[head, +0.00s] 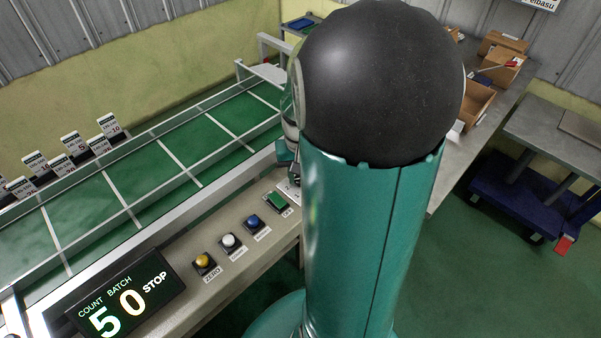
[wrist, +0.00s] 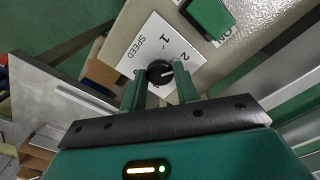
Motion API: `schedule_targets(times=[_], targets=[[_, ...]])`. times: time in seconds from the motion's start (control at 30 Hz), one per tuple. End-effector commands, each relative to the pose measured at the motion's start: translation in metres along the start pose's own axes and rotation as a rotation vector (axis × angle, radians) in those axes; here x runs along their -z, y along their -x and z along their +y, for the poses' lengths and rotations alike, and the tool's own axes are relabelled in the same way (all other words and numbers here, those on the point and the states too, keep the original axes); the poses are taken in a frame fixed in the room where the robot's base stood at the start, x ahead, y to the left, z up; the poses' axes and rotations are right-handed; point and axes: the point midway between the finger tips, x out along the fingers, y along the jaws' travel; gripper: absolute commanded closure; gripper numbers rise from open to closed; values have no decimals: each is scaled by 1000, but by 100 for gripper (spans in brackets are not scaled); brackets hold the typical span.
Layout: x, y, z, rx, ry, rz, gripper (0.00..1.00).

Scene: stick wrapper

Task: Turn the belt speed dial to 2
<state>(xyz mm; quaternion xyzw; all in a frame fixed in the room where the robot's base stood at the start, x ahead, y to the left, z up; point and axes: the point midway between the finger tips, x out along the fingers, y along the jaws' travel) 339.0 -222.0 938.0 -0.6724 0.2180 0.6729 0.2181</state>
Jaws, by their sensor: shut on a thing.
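The black speed dial (wrist: 159,73) sits on a white plate (wrist: 148,55) marked SPEED, 1 and 2 in the wrist view. A pale pointer mark on the dial faces right in the picture, roughly on the side of the 2; its exact setting is too small to tell. My gripper (wrist: 160,77) has one finger on each side of the dial and is shut on it. In the head view my arm hides the dial and most of the gripper; only a corner of the white plate (head: 284,188) shows.
A green button (head: 277,201) is beside the dial plate, with blue (head: 253,221), white (head: 230,241) and yellow (head: 203,261) buttons along the panel. A display (head: 127,298) reads 5, 0 and STOP. The green belt (head: 150,175) runs behind. Cardboard boxes (head: 500,45) stand on a right-hand bench.

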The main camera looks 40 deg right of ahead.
Motion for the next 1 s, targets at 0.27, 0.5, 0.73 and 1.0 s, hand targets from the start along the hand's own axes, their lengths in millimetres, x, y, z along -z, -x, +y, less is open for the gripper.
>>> schedule_targets(times=[0.27, 0.5, 0.73, 1.0], targets=[[1, 2, 0, 0, 2, 4, 92], [1, 1, 0, 0, 1, 3, 48], [0, 1, 0, 0, 1, 2, 48], [1, 30, 0, 0, 1, 7, 48]])
